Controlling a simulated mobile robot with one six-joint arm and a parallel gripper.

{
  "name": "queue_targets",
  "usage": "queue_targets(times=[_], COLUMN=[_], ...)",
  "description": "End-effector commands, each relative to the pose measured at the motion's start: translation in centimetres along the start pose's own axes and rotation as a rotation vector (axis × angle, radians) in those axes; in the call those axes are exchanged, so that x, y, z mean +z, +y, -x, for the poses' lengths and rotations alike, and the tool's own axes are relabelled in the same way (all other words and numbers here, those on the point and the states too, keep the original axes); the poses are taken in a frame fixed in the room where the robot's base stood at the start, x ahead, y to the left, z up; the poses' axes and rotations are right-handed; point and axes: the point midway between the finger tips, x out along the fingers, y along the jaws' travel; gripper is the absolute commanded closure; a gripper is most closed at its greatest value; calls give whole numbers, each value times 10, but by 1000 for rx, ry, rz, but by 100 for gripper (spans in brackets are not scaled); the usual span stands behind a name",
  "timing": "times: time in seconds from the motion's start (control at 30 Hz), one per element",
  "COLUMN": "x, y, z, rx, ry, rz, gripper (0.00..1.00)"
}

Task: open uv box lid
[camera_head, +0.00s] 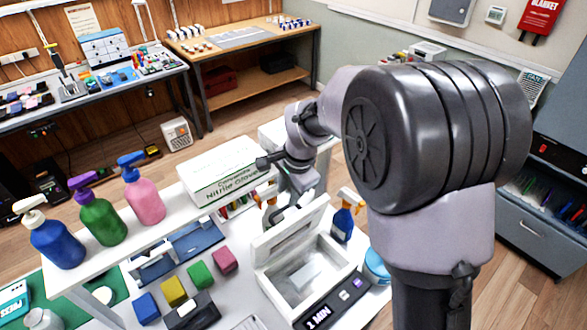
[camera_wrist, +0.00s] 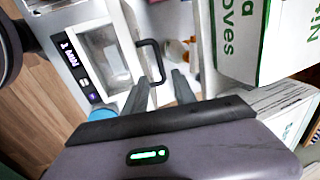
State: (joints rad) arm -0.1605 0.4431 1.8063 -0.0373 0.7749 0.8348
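The UV box (camera_head: 300,280) is a white case on the white table, with a dark panel reading "1 MIN" at its front. Its lid (camera_head: 285,233) stands raised at the back edge, and the pale inside of the box is open to view. In the wrist view the box (camera_wrist: 88,32) is at upper left, and the lid's dark loop handle (camera_wrist: 151,43) sticks out towards my gripper. My gripper (camera_wrist: 160,76) has its fingers apart, with one end of the handle close to the fingertips; contact cannot be told. In the head view my gripper (camera_head: 286,203) is just behind the lid.
A nitrile glove carton (camera_head: 225,172) stands close left of my gripper. A blue spray bottle (camera_head: 343,222) and a blue tub (camera_head: 376,267) are right of the box. Coloured blocks (camera_head: 200,275) lie left of it.

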Motion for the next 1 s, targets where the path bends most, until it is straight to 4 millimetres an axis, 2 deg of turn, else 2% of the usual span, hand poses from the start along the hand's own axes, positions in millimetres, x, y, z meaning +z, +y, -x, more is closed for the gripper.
queue_targets(times=[0.03,0.2,0.4,0.57,1.0], x=[0,0,0,0,0], y=[-2,-2,-1,0,2], z=[17,63,99,108,108], rx=[-4,-4,-2,-1,-4], ry=[1,1,1,0,2], rz=[-1,-1,-1,0,5], gripper=[67,67,67,67,67])
